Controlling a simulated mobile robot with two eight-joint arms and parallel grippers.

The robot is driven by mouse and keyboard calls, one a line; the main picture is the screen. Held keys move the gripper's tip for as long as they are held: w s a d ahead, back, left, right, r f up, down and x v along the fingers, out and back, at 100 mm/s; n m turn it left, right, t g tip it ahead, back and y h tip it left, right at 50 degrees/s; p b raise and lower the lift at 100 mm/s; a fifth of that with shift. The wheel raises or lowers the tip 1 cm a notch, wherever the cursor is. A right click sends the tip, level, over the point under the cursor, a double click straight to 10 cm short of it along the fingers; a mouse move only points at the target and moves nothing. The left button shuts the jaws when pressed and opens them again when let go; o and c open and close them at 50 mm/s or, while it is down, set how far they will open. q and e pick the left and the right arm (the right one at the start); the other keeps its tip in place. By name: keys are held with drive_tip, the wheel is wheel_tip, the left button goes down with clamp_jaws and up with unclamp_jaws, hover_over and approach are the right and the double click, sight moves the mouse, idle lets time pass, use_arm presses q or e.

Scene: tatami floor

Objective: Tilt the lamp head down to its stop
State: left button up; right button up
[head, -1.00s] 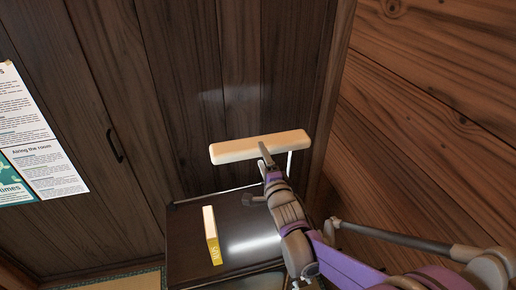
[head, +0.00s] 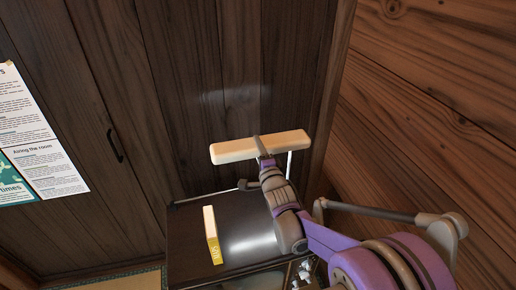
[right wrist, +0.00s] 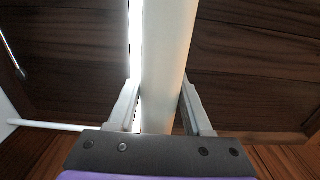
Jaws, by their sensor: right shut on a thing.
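The lamp head (head: 229,152) is a long cream bar above the dark cabinet in the head view. It lies nearly level, its right end a little higher in the picture. A thin pale lamp post (head: 290,166) stands below its right end. My right gripper (head: 260,147) is shut on the lamp head around its middle, one finger showing over the bar. In the right wrist view the lamp head (right wrist: 169,45) runs between the two fingers of the gripper (right wrist: 159,88), with a bright lit strip along its left side. My left gripper is not in view.
A dark plank wall (head: 235,60) is behind the lamp and a lighter wood wall (head: 430,120) is close on the right. A poster (head: 38,150) hangs at left.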

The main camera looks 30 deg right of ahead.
clamp_jaws()
idle(0.9)
